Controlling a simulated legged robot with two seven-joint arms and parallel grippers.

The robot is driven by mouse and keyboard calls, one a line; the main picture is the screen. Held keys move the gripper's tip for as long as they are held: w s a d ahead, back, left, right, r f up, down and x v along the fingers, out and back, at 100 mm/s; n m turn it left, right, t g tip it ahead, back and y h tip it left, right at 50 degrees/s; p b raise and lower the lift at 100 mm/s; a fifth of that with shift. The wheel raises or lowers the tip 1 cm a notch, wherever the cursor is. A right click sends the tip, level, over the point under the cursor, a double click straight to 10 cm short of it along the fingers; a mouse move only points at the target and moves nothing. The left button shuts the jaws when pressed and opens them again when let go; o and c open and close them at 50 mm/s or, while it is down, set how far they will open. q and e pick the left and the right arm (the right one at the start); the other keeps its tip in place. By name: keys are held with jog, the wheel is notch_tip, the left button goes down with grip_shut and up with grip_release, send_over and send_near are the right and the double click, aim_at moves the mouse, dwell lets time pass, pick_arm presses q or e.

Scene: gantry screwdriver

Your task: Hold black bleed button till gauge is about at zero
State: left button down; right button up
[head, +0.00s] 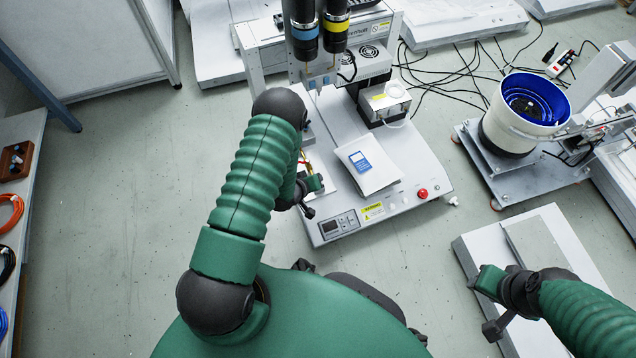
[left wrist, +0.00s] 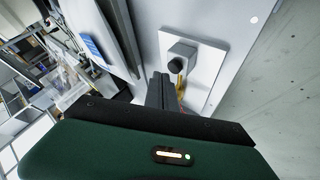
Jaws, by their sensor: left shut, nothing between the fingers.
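A small black round button (left wrist: 176,66) sticks out of a grey block (left wrist: 183,52) on a white plate in the left wrist view. I take it for the bleed button. My left gripper (left wrist: 163,80) is shut and empty, its dark fingertips just beside the button in the picture; I cannot tell whether they touch it. In the head view my left gripper (head: 308,211) is at the left side of the white machine base, and my arm hides the button. No gauge face can be made out in either view. My right gripper (head: 484,306) is over a pale platform, its jaws unclear.
The machine base (head: 405,165) carries a white pad with a blue-labelled item (head: 360,162), a red button (head: 422,193) and a small display panel (head: 340,225). A yellow hose or wire (left wrist: 180,92) runs near my left fingers. A blue-rimmed bowl feeder (head: 522,115) stands right.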

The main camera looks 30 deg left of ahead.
pick_arm(q)
jog(key=shift+f, duration=0.4)
jog(key=shift+f+b, duration=0.35)
jog(key=shift+f, duration=0.05)
dwell(0.6)
dwell(0.4)
jog(key=shift+r+p, duration=0.85)
jog(key=shift+p, duration=0.05)
notch_tip(320, 180, up, 5)
jog(key=p, duration=0.5)
jog(key=shift+r, duration=0.1)
